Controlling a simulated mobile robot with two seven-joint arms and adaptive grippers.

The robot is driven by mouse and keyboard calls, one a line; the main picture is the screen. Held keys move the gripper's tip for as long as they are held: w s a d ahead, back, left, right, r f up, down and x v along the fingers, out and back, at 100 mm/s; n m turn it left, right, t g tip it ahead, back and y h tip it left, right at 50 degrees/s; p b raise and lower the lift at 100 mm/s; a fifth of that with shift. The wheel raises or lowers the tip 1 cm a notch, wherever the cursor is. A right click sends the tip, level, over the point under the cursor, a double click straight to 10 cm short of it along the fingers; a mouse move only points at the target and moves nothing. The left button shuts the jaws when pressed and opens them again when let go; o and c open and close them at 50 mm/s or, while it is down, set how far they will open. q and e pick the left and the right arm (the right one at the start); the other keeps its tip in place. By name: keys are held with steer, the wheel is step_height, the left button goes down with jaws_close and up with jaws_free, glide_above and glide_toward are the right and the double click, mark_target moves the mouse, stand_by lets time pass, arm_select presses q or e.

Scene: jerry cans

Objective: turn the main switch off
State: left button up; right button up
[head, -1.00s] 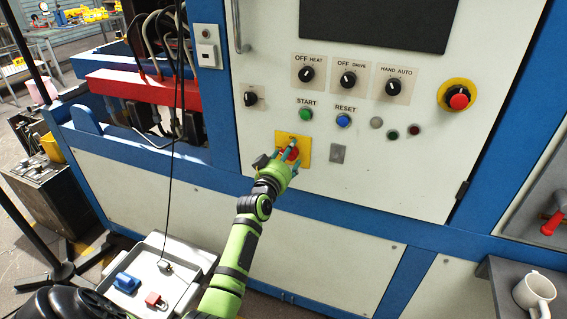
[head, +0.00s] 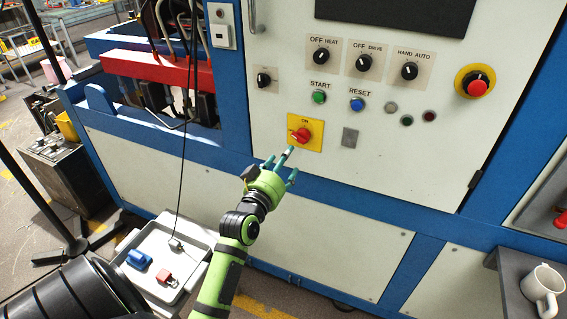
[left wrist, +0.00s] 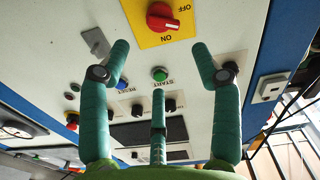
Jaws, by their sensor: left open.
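The main switch is a red rotary knob (head: 302,134) on a yellow plate (head: 313,148) low on the white cabinet panel. Its handle lies crosswise, pointing left in the head view. The left wrist view shows the knob (left wrist: 163,16) upside down, with ON printed on one side and its handle towards the OFF lettering. My left gripper (head: 284,168) is just below and in front of the switch, apart from it. Its fingers (left wrist: 160,75) are spread and empty. My right gripper is not in view.
Green START (head: 319,97) and blue RESET (head: 357,104) buttons sit above the switch. A red emergency stop (head: 477,87) is at the right. A grey tray (head: 200,238) with a blue item and a red padlock (head: 166,277) stands lower left. A white mug (head: 543,288) is lower right.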

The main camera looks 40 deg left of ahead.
mark_target(300, 141)
arm_select(q)
steer(key=shift+m, duration=0.5)
steer(key=b+x, duration=0.1)
steer(key=x, duration=0.1)
steer(key=b+x, duration=0.1)
steer(key=x, duration=0.1)
steer(key=f+b+x, duration=0.1)
steer(key=shift+w+a, duration=0.2)
steer(key=shift+w, duration=0.15)
steer(key=shift+p+x, duration=0.4)
steer(key=shift+x, duration=2.8)
